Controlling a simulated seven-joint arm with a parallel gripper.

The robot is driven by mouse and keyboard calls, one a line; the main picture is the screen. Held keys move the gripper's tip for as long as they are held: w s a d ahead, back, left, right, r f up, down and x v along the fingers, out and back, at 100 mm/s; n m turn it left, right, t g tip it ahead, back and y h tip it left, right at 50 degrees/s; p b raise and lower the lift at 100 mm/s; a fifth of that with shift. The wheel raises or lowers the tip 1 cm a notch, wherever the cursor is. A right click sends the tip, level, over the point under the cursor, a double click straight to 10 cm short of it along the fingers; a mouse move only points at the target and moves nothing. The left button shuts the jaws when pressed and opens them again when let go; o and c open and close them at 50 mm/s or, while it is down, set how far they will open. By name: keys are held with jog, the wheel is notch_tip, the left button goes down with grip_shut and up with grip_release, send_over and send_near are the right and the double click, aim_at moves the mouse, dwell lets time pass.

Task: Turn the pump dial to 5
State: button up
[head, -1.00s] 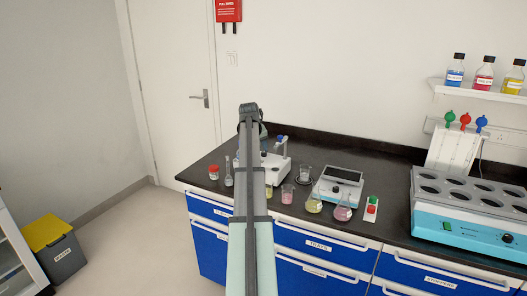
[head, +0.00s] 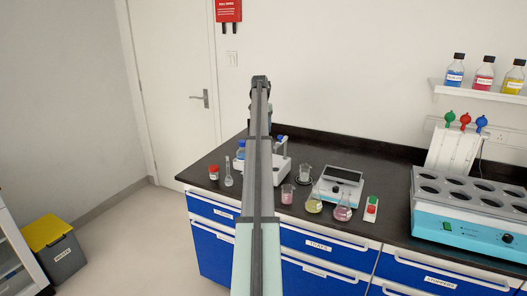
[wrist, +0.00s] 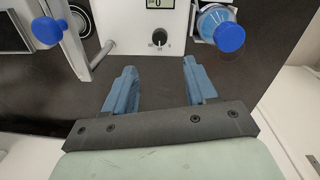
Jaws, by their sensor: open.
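The pump dial is a small dark round knob (wrist: 159,37) on the front of a white unit (wrist: 125,28) in the wrist view. Small marks surround the knob, and a display (wrist: 158,3) above it, cut by the frame edge, reads 0. My gripper (wrist: 160,68) is open and empty, its two blue fingers spread below the knob in the picture and apart from it. In the head view the white unit (head: 279,172) is partly hidden behind my arm, and the dial cannot be made out there. My gripper's fingers are hidden in that view.
A blue-capped bottle (wrist: 224,35) stands right of the dial; a metal rod (wrist: 103,55) and blue knob (wrist: 47,30) are left. On the dark bench (head: 390,215) are flasks, a beaker (head: 304,173), a balance (head: 338,187) and a large teal-and-white bath (head: 465,232).

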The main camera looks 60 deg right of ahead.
jog(key=f, duration=1.2)
jog(key=shift+s, duration=0.35)
grip_shut()
jog(key=shift+n, duration=0.3)
jog(key=n, duration=0.4)
jog(key=shift+n, duration=2.1)
